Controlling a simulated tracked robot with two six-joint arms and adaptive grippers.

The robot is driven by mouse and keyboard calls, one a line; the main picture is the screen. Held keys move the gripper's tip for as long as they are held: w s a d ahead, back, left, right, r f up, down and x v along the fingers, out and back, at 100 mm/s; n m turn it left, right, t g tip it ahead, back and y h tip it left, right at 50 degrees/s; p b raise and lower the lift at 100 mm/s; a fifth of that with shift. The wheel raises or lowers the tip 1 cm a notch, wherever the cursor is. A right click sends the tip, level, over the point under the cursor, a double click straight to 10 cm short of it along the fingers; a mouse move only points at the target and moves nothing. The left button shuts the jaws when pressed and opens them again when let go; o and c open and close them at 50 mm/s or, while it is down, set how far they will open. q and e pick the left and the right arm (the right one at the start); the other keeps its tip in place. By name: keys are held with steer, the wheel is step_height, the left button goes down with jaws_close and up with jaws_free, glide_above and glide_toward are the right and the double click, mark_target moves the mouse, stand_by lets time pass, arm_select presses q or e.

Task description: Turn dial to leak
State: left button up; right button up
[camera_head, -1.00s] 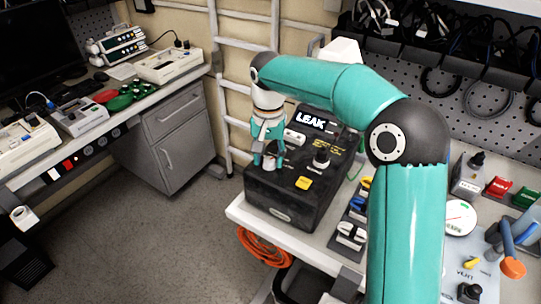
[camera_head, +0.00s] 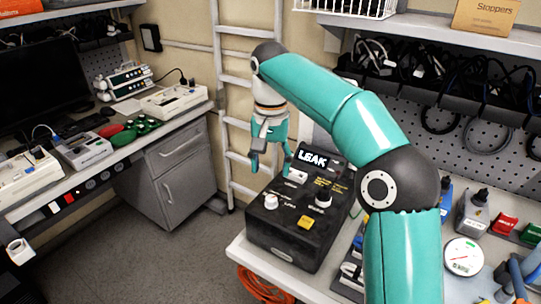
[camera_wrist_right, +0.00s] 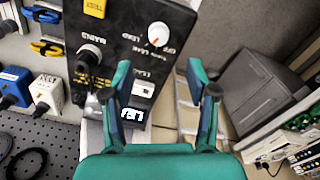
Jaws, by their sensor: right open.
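The black tester box (camera_head: 284,247) stands on the white bench, its lit display (camera_head: 313,158) reading LEAK. Its white round dial (camera_head: 271,202) is at the left of the top panel and shows uncovered. In the right wrist view the dial (camera_wrist_right: 158,35) has a small red mark, with printed labels around it. My right gripper (camera_head: 271,168) is open and empty, above and behind the dial, apart from it. In the right wrist view its two fingers (camera_wrist_right: 159,68) are spread with nothing between them. My left gripper is not in view.
Plugs and connectors crowd the bench to the right, partly behind my right arm. A ladder (camera_head: 240,140) stands behind. Floor is clear to the left.

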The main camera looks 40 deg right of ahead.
steer(key=shift+r, duration=1.15)
